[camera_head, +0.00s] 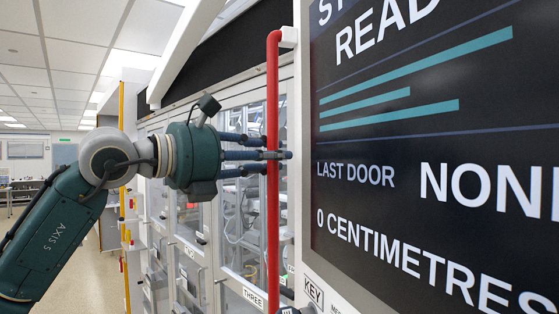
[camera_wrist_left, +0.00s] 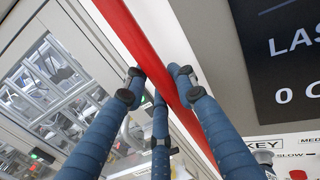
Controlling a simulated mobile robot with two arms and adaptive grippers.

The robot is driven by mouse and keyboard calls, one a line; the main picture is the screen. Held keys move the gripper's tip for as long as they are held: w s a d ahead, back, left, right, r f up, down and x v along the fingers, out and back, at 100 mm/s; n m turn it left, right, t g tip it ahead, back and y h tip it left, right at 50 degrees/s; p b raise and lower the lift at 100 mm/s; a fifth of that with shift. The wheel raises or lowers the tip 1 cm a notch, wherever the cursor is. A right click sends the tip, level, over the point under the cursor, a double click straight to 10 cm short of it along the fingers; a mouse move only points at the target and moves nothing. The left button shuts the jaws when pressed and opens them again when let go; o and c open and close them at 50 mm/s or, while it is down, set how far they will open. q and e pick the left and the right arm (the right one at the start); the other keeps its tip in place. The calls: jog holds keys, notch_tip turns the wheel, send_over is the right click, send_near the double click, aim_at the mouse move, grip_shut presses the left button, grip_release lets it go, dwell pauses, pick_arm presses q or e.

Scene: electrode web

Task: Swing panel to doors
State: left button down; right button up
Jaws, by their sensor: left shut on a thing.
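A dark display panel (camera_head: 430,130) with white text fills the right of the head view; it reads "LAST DOOR" and "0 CENTIMETRES". A red vertical bar (camera_head: 273,230) runs along the panel's left edge, fixed at a white bracket at its top. My left gripper (camera_head: 280,156) is shut on the red bar, its blue fingers lying around it. In the left wrist view the fingers (camera_wrist_left: 160,85) meet the red bar (camera_wrist_left: 135,30). Glazed machine doors (camera_head: 190,225) stand left of the panel; one is labelled "THREE". My right gripper is not in view.
A yellow vertical post (camera_head: 122,200) stands behind my left arm. Door handles stick out along the glazed front. A key switch and a red button (camera_wrist_left: 298,174) sit below the display. Open floor (camera_head: 98,270) lies at the left.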

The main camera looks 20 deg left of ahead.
pick_arm(q)
jog(key=shift+a, duration=0.1)
jog(key=c, duration=1.7)
grip_release()
jog(key=shift+o, duration=1.2)
jog(key=shift+s, duration=0.2)
jog(key=v, duration=1.2)
jog(key=shift+s+a, duration=0.15)
jog(key=shift+s, duration=0.1)
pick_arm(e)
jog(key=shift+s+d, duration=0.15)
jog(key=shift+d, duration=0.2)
